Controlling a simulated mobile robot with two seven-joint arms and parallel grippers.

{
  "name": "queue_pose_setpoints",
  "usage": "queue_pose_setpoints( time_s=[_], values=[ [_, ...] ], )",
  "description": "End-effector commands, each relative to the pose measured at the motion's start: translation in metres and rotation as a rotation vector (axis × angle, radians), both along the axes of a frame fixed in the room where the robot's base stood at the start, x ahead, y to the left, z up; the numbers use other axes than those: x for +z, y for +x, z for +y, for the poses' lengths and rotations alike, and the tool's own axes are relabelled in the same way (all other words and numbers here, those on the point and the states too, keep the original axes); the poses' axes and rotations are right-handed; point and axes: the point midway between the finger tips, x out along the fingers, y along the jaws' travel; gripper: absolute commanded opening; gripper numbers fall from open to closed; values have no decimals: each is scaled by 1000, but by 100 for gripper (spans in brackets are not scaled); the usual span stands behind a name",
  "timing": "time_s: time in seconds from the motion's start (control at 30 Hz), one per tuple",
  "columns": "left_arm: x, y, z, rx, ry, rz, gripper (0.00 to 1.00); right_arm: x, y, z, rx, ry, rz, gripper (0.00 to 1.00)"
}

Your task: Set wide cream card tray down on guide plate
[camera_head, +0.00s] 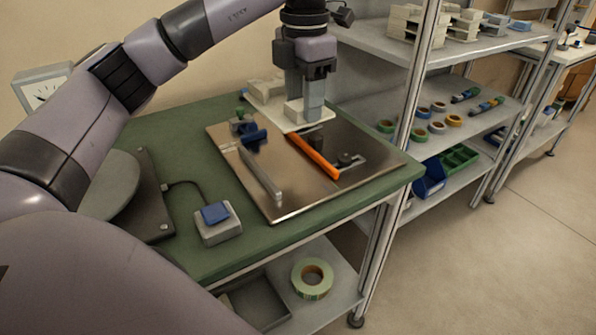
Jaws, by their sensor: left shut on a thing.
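The wide cream card tray (266,93) is under my left gripper (306,115), over the far edge of the guide plate (288,207). My left gripper points down and is shut on the tray, hiding part of it. I cannot tell whether the tray touches the plate or hangs just above it. The guide plate is a shiny metal sheet on the green bench top, with an orange bar (314,156), a grey metal bar (261,172) and a blue clamp-like part (254,135). My right gripper is not in view.
A grey box with a blue top (217,222) stands at the bench's front, cabled to a dark base (140,195). A shelf rack (431,60) with tape reels and blue and green bins is to the right. A large tape reel (312,278) lies on the lower shelf.

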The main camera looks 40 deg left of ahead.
Motion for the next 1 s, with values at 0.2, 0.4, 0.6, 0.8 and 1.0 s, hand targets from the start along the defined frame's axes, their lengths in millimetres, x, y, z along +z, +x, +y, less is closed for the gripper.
queue_pose_setpoints(
  time_s=[0.2, 0.4, 0.6, 0.8, 1.0],
  values=[
    [-61, -1, 1, 0, 2, 3, 10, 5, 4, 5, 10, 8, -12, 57],
    [-94, 0, 0, 0, 1, 1, 10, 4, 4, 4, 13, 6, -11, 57],
    [-107, 0, 0, -2, 1, 0, 10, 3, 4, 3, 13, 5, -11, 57],
    [-137, -1, 0, -2, 2, 1, 10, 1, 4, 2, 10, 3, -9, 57],
    [-142, 0, 0, -2, 0, -2, 10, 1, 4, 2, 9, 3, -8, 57]
  ],
)
